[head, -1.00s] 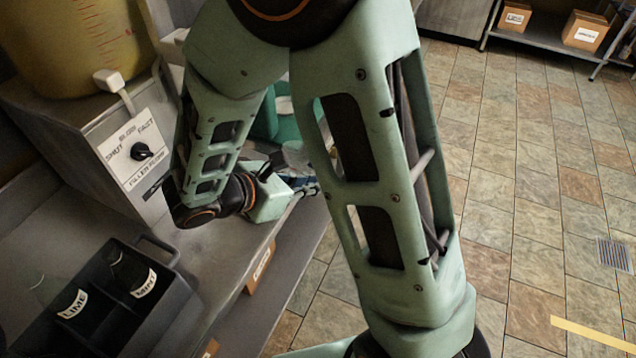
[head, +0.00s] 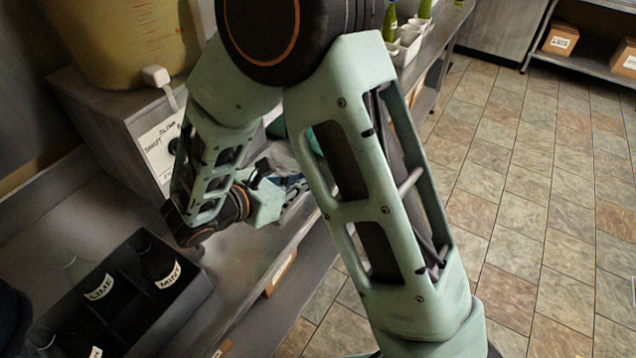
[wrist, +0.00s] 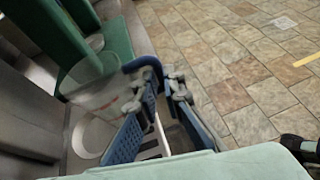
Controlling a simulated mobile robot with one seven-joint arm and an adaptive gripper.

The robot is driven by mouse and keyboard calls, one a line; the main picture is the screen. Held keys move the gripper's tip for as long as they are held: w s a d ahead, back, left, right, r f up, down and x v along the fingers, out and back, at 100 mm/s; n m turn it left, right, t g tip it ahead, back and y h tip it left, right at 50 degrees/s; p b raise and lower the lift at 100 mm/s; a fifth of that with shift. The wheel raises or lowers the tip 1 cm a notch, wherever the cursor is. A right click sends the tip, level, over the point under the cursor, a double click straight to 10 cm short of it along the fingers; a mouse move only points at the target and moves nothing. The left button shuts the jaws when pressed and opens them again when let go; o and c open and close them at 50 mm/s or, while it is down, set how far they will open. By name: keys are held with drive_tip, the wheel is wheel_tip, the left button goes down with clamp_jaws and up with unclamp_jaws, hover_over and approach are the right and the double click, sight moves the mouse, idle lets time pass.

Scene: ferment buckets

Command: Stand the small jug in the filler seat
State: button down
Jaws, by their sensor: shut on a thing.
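My gripper (wrist: 165,125), with blue fingers, is low in the wrist view. It is shut on what looks like the small clear jug (wrist: 92,88), at the jug's dark blue handle side. Part of the jug is hidden by a finger. A pale round ring (wrist: 88,138) lies just below the jug on the grey surface; I cannot tell whether this is the filler seat or whether the jug touches it. In the head view the filler box (head: 120,125), with a dial label, stands under a yellow bucket (head: 125,45). My arm hides part of its front and most of the gripper.
A dark crate (head: 190,295) with labelled bottles, including lime and mint, sits on the bench's near left. Green panels or containers (wrist: 60,35) stand behind the jug. White holders with green bottles (head: 405,42) are on the bench farther back. Tiled floor is open at right.

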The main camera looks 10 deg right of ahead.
sight(279, 170)
drive_tip(key=shift+w+a+f+b, duration=0.15)
drive_tip(key=shift+w+a+b, duration=0.15)
drive_tip(key=shift+w+a, duration=0.9)
drive_tip(key=shift+w+a+f+b, duration=0.1)
drive_tip(key=shift+w+a+b, duration=0.2)
drive_tip(key=shift+w+a, duration=0.85)
drive_tip(key=shift+s+a, duration=0.25)
drive_tip(key=shift+s, duration=0.05)
drive_tip(key=shift+s+a+f, duration=0.1)
drive_tip(key=shift+f, duration=0.05)
drive_tip(key=shift+f+b, duration=1)
drive_tip(key=shift+b, duration=0.15)
idle(0.3)
drive_tip(key=c, duration=2)
unclamp_jaws()
drive_tip(key=v, duration=0.8)
